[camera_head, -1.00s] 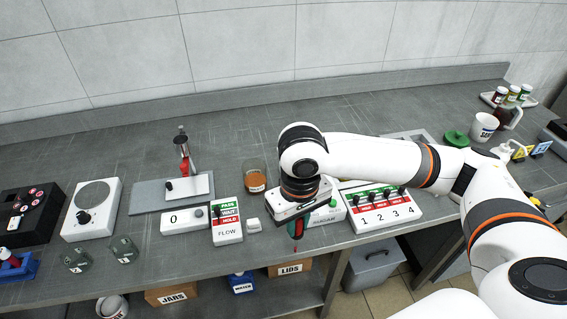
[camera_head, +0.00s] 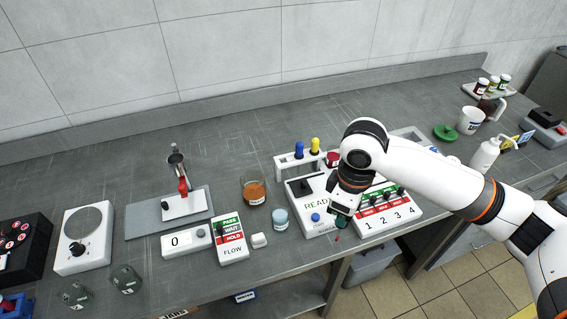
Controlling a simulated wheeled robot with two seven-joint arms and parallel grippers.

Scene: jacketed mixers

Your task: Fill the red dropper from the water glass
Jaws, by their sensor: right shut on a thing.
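My right gripper (camera_head: 341,221) is above the bench's front edge, in front of the white READY box. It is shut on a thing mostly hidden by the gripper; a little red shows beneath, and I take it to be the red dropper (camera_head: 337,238). A small light-blue glass (camera_head: 280,219), likely the water glass, stands upright on the bench to the left of the READY box. The gripper is apart from it, to its right. Whether the dropper holds liquid cannot be seen. My left gripper is not in view.
The READY box (camera_head: 312,205) and the numbered switch box (camera_head: 388,213) stand near the gripper. A rack (camera_head: 285,163) holds a blue and a yellow dropper. A glass with orange-brown contents (camera_head: 255,193) stands behind the light-blue glass. The bench's rear middle is clear.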

